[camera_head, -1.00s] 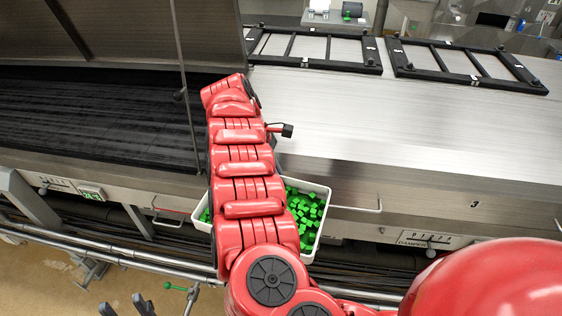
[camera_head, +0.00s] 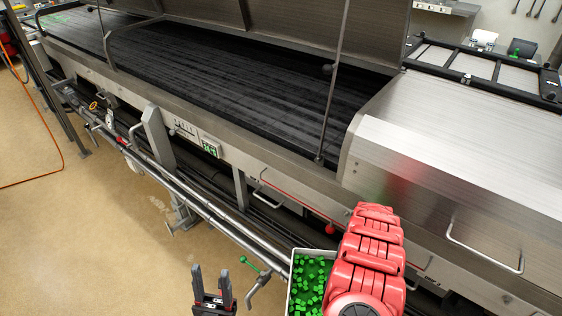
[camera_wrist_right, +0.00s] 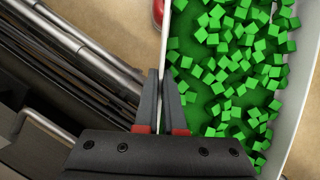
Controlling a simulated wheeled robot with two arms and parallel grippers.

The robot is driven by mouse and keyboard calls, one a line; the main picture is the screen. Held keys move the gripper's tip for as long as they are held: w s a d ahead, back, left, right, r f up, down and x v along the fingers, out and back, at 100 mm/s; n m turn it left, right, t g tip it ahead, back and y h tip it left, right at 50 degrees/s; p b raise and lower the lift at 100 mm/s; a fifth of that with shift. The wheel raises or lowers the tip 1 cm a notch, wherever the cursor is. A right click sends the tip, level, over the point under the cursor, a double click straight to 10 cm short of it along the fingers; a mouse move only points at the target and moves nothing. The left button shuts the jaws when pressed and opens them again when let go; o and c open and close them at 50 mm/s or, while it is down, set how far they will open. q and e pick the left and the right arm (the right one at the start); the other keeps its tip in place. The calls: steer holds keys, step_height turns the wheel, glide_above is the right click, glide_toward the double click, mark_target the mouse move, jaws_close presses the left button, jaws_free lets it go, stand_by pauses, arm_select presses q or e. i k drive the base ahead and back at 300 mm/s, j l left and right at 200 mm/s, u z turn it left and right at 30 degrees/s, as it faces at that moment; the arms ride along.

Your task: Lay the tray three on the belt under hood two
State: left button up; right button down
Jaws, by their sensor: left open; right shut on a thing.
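A white tray (camera_head: 291,289) full of small green cubes is at the bottom of the head view, in front of the machine and below belt height. I read no number on it. In the wrist view my right gripper (camera_wrist_right: 162,75) is shut on the tray's wall (camera_wrist_right: 165,45), one finger on each side. My red right arm covers the tray's right part in the head view. My left gripper (camera_head: 212,285) is open and empty, left of the tray. The dark belt (camera_head: 230,70) lies bare under the raised hood (camera_head: 375,30).
A closed metal hood (camera_head: 470,150) with a handle stands right of the open belt. A thin strut (camera_head: 337,80) crosses in front of the belt. A pipe rail (camera_head: 200,210) runs along the machine's front.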

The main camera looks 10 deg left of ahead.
mark_target(244, 96)
steer(key=i+j, duration=0.15)
steer(key=j, duration=0.25)
steer(key=i+j, duration=0.1)
steer(key=j, duration=0.25)
steer(key=i+j, duration=0.15)
steer(key=j, duration=0.25)
steer(key=i+j, duration=0.1)
steer(key=j, duration=0.25)
steer(key=i+j, duration=0.15)
steer(key=j, duration=0.25)
steer(key=i+j, duration=0.15)
steer(key=j, duration=0.2)
steer(key=i+j, duration=0.15)
steer(key=j, duration=0.3)
steer(key=i+j+z, duration=0.15)
steer(key=j, duration=0.35)
steer(key=i+j, duration=0.1)
steer(key=j, duration=0.4)
steer(key=i+j+z, duration=0.15)
steer(key=j, duration=0.8)
steer(key=i+z, duration=0.05)
steer(key=i, duration=0.05)
